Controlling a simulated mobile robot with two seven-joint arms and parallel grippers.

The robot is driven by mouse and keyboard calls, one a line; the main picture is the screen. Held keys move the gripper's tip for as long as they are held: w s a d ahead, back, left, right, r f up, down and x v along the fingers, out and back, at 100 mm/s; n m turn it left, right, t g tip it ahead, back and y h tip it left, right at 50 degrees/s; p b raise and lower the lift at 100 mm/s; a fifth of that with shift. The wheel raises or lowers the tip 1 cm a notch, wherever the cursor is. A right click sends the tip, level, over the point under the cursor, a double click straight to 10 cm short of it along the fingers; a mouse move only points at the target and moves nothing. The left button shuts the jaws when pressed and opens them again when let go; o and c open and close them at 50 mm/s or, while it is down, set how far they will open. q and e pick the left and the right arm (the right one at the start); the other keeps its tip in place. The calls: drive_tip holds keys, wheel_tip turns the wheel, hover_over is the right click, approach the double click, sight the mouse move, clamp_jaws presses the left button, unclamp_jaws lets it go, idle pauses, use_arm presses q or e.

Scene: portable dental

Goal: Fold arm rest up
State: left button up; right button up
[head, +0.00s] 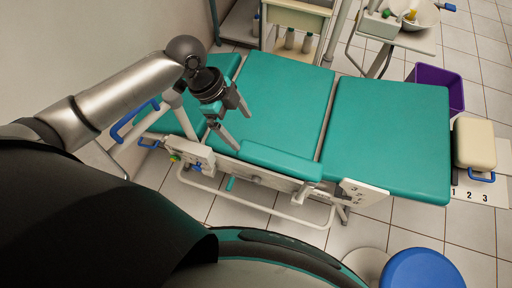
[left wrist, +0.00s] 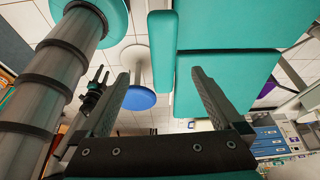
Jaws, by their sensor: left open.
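The arm rest is a narrow teal padded bar (head: 280,162) along the near side of the teal dental chair (head: 285,95). It lies lengthwise beside the seat, low and roughly level with it. My left gripper (head: 243,131) is open and empty, above the chair's near edge, a little left of the arm rest's left end. In the left wrist view the arm rest (left wrist: 160,62) is upright in the picture, between the two spread fingers (left wrist: 168,92) and beyond them. No contact shows. What looks like my right gripper (left wrist: 95,88) is small and dark there; its opening is unclear.
A white frame with a lever and rails (head: 255,178) runs below the chair's near side. A blue round stool (head: 422,270) stands at the front right. A purple bin (head: 440,85) and a cart (head: 405,40) stand behind. Blue handles (head: 135,122) are at left.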

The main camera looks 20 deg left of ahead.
sight(257, 151)
use_arm(q)
drive_tip(key=shift+m, duration=0.3)
drive_tip(key=b+x, duration=0.1)
drive_tip(key=x, duration=0.3)
drive_tip(key=b+x, duration=0.1)
drive_tip(key=x, duration=0.4)
drive_tip(key=w+a+b+x, duration=0.1)
drive_tip(key=x, duration=0.3)
drive_tip(key=shift+f+b, duration=0.3)
drive_tip(key=shift+f, duration=0.25)
drive_tip(key=shift+c, duration=0.2)
drive_tip(key=shift+s, duration=0.1)
clamp_jaws()
